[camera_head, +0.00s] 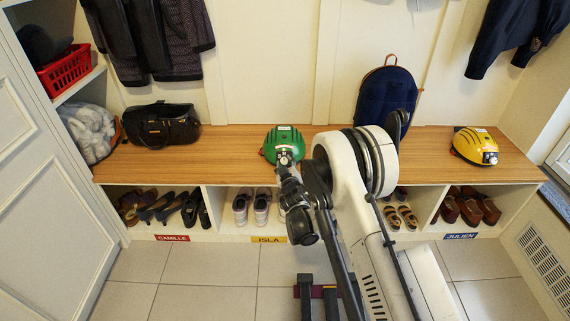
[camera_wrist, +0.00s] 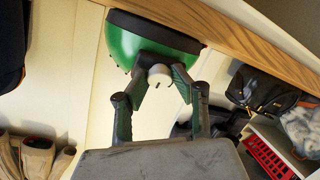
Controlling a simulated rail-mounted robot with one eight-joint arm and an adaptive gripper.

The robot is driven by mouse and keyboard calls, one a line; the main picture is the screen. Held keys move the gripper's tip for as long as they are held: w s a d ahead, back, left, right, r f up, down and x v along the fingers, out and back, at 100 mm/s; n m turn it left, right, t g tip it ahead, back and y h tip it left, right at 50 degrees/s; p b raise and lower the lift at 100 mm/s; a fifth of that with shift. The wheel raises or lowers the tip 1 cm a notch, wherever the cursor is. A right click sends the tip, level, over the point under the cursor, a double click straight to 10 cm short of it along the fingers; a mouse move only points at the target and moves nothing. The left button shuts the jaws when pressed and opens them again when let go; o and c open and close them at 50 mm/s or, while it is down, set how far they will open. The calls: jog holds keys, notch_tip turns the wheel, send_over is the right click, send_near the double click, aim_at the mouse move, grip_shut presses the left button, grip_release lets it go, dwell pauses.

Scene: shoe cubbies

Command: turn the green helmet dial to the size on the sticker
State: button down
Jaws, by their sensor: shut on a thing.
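The green helmet (camera_head: 284,141) sits on the wooden bench top, above the cubby labelled ISLA. A pale sticker shows on its top, too small to read. In the wrist view the green helmet (camera_wrist: 148,48) is at the top, with its dark rim against the bench. My gripper (camera_wrist: 160,77) is shut on the pale dial (camera_wrist: 160,76) on the helmet's side, one finger on each side. Small dark marks show on the dial, but its setting cannot be read. In the head view my gripper (camera_head: 284,160) reaches the helmet's front, and my arm hides part of it.
A yellow helmet (camera_head: 474,146) sits at the bench's right end. A navy backpack (camera_head: 386,97) stands behind my arm. A black bag (camera_head: 161,125) lies on the left. Shoes fill the cubbies below. The wooden bench (camera_head: 230,160) is bare between bag and green helmet.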

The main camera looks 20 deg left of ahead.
jog(key=shift+m, duration=0.6)
jog(key=c, duration=1.4)
grip_release()
jog(key=shift+c, duration=0.2)
jog(key=v, duration=0.7)
jog(key=shift+s, duration=0.3)
